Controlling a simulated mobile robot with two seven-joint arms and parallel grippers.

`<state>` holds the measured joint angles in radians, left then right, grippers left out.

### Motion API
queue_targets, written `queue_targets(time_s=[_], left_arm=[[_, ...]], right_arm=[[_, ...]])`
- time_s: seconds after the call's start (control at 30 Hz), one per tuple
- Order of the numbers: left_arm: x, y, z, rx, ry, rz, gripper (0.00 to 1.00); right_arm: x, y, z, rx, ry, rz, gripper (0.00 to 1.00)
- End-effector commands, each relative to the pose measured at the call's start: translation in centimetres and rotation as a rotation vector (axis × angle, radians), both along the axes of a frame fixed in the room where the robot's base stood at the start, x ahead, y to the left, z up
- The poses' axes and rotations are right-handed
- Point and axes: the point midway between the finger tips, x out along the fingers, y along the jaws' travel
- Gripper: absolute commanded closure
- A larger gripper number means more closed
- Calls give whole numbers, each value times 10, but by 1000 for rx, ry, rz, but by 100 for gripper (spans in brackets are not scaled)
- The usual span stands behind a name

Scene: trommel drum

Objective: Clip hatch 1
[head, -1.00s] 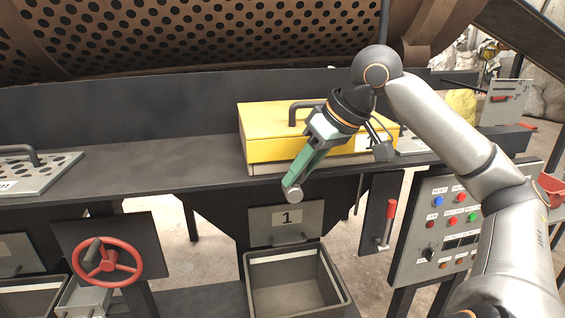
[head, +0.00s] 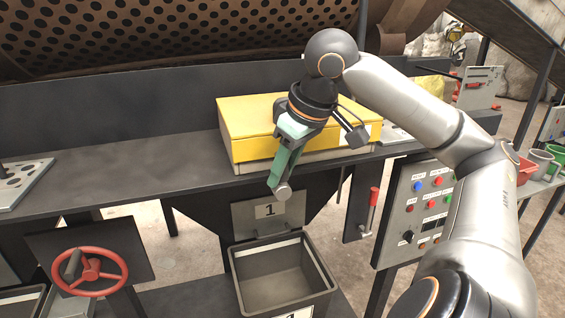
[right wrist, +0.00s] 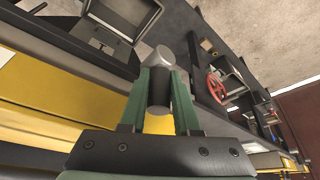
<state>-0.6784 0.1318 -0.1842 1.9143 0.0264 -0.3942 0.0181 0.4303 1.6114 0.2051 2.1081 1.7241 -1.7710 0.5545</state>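Hatch 1 appears to be the yellow lidded box (head: 245,128) on the dark bench. Its lid lies down on a pale base, and the arm hides part of its top. A grey plate with the number 1 (head: 243,216) hangs below the bench edge. My right gripper (head: 281,172) points down in front of the box, its green fingers shut on a short grey-and-black cylinder (right wrist: 158,82). The cylinder's grey end (head: 283,192) hangs near the top of the plate; I cannot tell whether they touch. My left gripper is not in view.
An open grey bin (head: 283,279) stands below the plate. A red-handled lever (head: 371,208) and a button panel (head: 415,214) stand to the right. A red handwheel (head: 90,271) is at lower left. The perforated drum (head: 180,35) spans the back.

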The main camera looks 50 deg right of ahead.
Motion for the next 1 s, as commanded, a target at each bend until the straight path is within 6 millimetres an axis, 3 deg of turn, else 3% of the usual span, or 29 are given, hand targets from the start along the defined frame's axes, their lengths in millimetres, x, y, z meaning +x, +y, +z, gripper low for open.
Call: queue_targets(time_s=[0.27,0.57,0.73,1.0], left_arm=[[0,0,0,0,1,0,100],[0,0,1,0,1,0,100],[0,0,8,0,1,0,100],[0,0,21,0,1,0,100]], right_arm=[[0,0,-1,-1,3,2,40],[-1,0,4,-1,0,0,40],[-10,0,28,-4,-2,-1,40],[-32,0,82,-3,0,-2,40]])
